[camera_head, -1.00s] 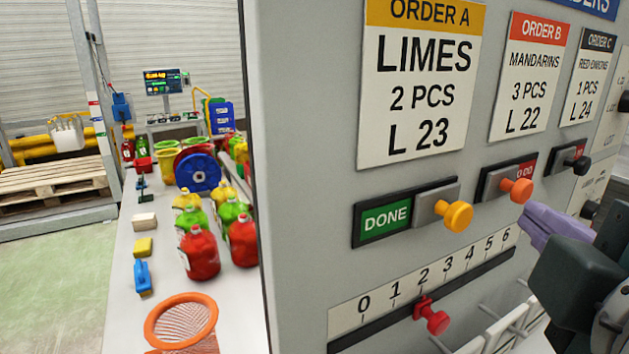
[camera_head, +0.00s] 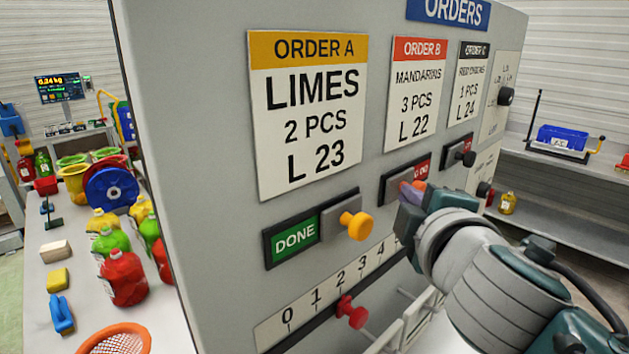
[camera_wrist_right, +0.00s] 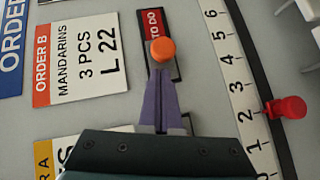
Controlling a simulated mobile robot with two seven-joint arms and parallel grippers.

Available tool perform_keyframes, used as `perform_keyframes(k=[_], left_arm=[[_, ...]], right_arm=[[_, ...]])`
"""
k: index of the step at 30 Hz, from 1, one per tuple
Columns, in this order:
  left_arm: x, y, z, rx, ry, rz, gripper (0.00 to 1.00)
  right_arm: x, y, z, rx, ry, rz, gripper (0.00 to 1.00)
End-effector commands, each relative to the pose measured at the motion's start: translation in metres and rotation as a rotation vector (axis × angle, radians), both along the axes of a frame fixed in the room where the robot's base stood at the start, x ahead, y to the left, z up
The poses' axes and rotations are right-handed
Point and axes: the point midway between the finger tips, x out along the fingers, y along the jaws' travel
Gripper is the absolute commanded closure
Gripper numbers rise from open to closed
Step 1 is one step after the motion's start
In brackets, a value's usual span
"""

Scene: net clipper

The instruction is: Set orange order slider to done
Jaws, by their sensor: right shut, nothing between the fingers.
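The orange slider knob (camera_head: 419,185) is on the Order B row of the grey panel, under the red-headed MANDARINS card (camera_head: 415,95). In the right wrist view, the orange knob (camera_wrist_right: 162,50) sits beside a red TO DO label (camera_wrist_right: 153,25). My right gripper (camera_head: 409,192) is shut and empty, its purple fingertips at the knob's Order A side; it also shows in the right wrist view (camera_wrist_right: 160,78). I cannot tell whether they touch the knob. My wrist hides part of the slider. My left gripper is not in view.
The yellow Order A knob (camera_head: 357,226) sits right of a green DONE label (camera_head: 296,234). A black Order C knob (camera_head: 467,158) is to the right. Below, a red knob (camera_head: 352,313) rides a numbered scale. A table with bottles (camera_head: 122,277) stands left.

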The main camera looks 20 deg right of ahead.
Motion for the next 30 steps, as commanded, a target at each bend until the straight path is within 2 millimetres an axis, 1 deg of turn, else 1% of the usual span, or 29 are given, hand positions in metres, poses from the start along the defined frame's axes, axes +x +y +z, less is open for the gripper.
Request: perform_keyframes(k=[3, 14, 16, 17, 24, 27, 30], left_arm=[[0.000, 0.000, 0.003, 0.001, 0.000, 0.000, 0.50], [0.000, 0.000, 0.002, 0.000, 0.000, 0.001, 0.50], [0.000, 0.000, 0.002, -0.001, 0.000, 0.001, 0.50], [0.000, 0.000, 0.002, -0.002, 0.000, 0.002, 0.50], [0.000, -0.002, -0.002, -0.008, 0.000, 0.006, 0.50], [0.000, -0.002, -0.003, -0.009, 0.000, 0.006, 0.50], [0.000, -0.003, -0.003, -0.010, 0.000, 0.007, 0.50]], right_arm=[[0.003, -0.007, -0.001, 0.000, -0.001, -0.001, 1.00], [0.003, -0.008, -0.003, 0.000, 0.000, 0.000, 1.00], [0.005, -0.012, -0.003, -0.001, 0.000, 0.000, 1.00], [0.006, -0.016, -0.003, -0.002, 0.000, 0.000, 1.00], [0.026, -0.063, -0.003, -0.005, -0.001, -0.001, 1.00], [0.031, -0.075, -0.003, -0.003, -0.001, -0.001, 1.00], [0.032, -0.079, -0.002, -0.001, -0.002, -0.001, 1.00]])
